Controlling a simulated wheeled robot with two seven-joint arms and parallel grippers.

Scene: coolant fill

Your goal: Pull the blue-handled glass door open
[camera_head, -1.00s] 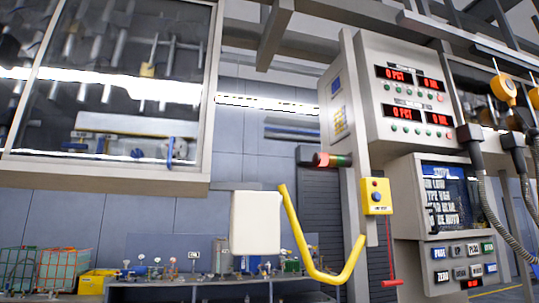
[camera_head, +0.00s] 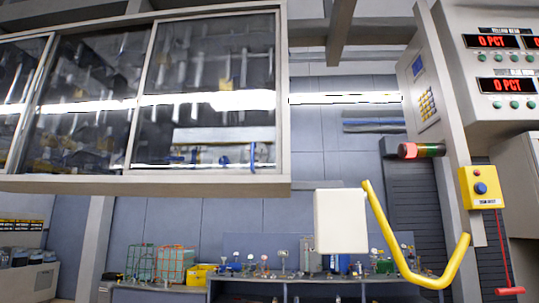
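A wide glass-fronted cabinet (camera_head: 235,186) hangs across the upper left. Its right-hand glass door (camera_head: 207,85) has a pale frame and looks shut, flush with the cabinet front. A small blue upright handle (camera_head: 253,154) shows low on the right side of this door. The glass carries bright reflections, so what lies behind it is hard to make out. Neither of my grippers is in view, and nothing touches the door or its handle.
A white box (camera_head: 340,221) and a bent yellow bar (camera_head: 393,240) stand below and right of the cabinet. A console with red displays (camera_head: 505,85) and a yellow button box (camera_head: 481,188) are at right. A low bench (camera_head: 240,284) with small fittings runs behind.

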